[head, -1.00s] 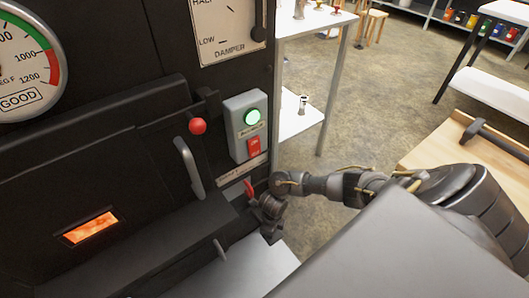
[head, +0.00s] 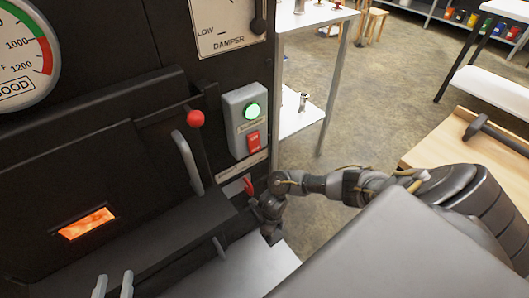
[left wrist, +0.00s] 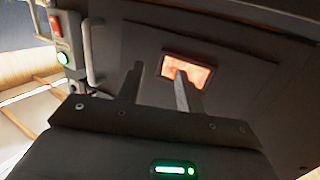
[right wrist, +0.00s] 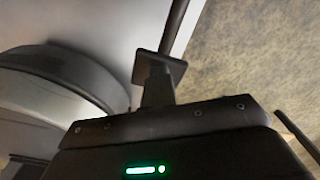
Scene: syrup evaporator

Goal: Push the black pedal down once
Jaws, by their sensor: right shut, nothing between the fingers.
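The black pedal (right wrist: 152,62) shows in the right wrist view as a small dark square plate beside a dark bar. My right gripper (right wrist: 158,90) is shut and empty, its fingers pointing at this plate. I cannot tell whether they touch it. In the head view my right arm reaches to the front of the black evaporator, and the pedal cannot be made out there. My left gripper (head: 114,284) is open and empty at the lower left of the head view. It faces the firebox front in the left wrist view (left wrist: 160,85).
The black evaporator front has a glowing window (head: 86,223), a door handle (head: 187,160), a red ball knob (head: 196,118) and a grey switch box (head: 245,120) with a green light. A wooden bench with a hammer (head: 490,130) stands at the right. Open floor lies behind.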

